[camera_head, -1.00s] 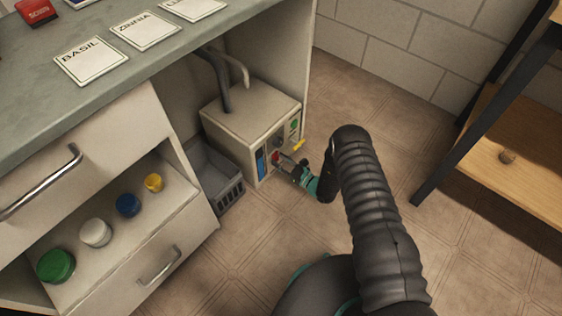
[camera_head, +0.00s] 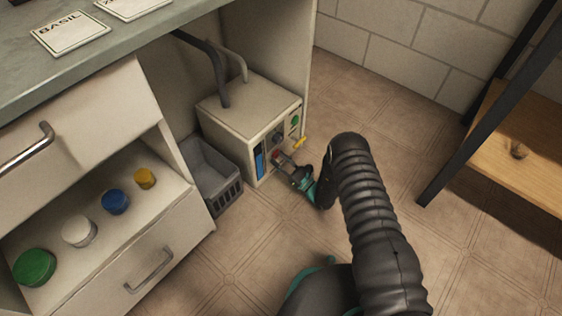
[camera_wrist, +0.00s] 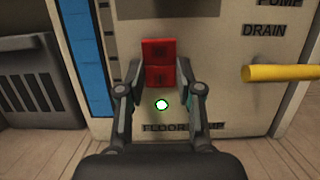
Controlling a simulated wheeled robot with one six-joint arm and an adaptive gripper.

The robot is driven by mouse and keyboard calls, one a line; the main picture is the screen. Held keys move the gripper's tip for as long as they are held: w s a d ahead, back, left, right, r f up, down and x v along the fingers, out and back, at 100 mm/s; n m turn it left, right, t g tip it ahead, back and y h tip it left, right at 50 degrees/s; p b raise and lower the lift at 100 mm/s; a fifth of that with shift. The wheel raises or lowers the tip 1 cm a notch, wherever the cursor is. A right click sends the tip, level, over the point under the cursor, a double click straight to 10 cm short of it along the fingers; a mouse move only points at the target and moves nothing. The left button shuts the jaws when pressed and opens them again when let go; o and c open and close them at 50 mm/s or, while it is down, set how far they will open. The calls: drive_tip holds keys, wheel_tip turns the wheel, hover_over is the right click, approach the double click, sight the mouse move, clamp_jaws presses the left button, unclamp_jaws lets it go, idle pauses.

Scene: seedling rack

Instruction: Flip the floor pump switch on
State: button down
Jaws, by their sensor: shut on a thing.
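The floor pump switch is a red two-part rocker (camera_wrist: 160,63) on the front of a cream pump box (camera_head: 250,118). In the wrist view it sits between my two fingers, over a partly hidden label whose visible letters begin "FLOOR". My gripper (camera_wrist: 160,82) is shut on the red switch, a finger at each side. A small round indicator (camera_wrist: 162,104) below the switch shows bright white with a green rim. In the head view my gripper (camera_head: 288,163) meets the lower front of the box, and its fingertips are too small to judge.
A yellow handle (camera_wrist: 285,73) sticks out right of the switch, near the "DRAIN" label. A blue strip (camera_wrist: 85,55) lies to its left. A grey basket (camera_head: 212,175) stands left of the box. Tiled floor (camera_head: 255,255) is open in front; a wooden shelf (camera_head: 520,145) stands right.

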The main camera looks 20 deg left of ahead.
drive_tip(key=c, duration=0.8)
unclamp_jaws()
drive_tip(key=shift+s+a, duration=0.15)
drive_tip(key=shift+a, duration=0.05)
drive_tip(key=shift+o, duration=0.2)
drive_tip(key=shift+d, duration=0.1)
drive_tip(key=shift+d, duration=0.15)
drive_tip(key=shift+d+f, duration=0.1)
drive_tip(key=shift+d, duration=0.2)
drive_tip(key=v, duration=0.6)
drive_tip(key=shift+s+d, duration=0.15)
drive_tip(key=shift+d, duration=0.15)
